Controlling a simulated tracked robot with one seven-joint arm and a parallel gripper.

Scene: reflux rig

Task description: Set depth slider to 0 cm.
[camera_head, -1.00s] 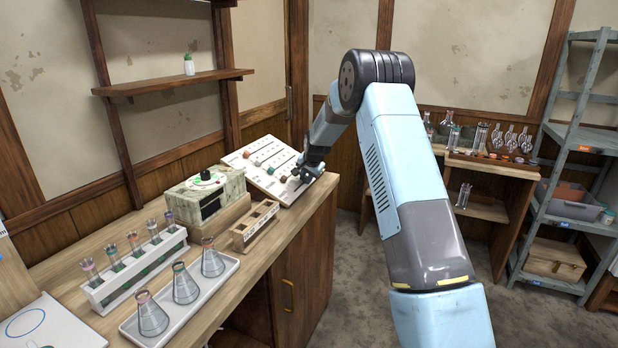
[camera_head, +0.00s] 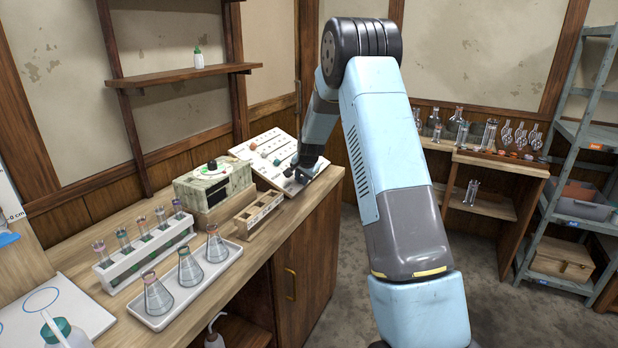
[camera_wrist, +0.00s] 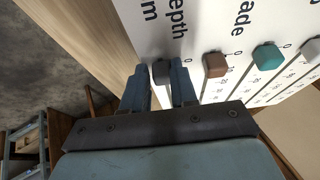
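The slider panel (camera_head: 270,143) is a tilted white board at the far end of the bench. In the wrist view, the depth slider's dark grey knob (camera_wrist: 161,72) sits beside the partly visible "depth" lettering. My gripper (camera_wrist: 161,80) has one finger on each side of this knob, with little or no gap, and appears shut on it. The depth scale is mostly hidden behind the right finger and gripper body, so I cannot read its value. In the head view, my gripper (camera_head: 300,174) is at the panel's right side, and my arm hides part of it.
Brown (camera_wrist: 215,65) and teal (camera_wrist: 267,56) knobs stand right of my gripper on neighbouring tracks. A wooden rack (camera_head: 258,212), a greenish device (camera_head: 212,186) and a flask tray (camera_head: 215,272) stand nearer on the bench. Floor is open to the right.

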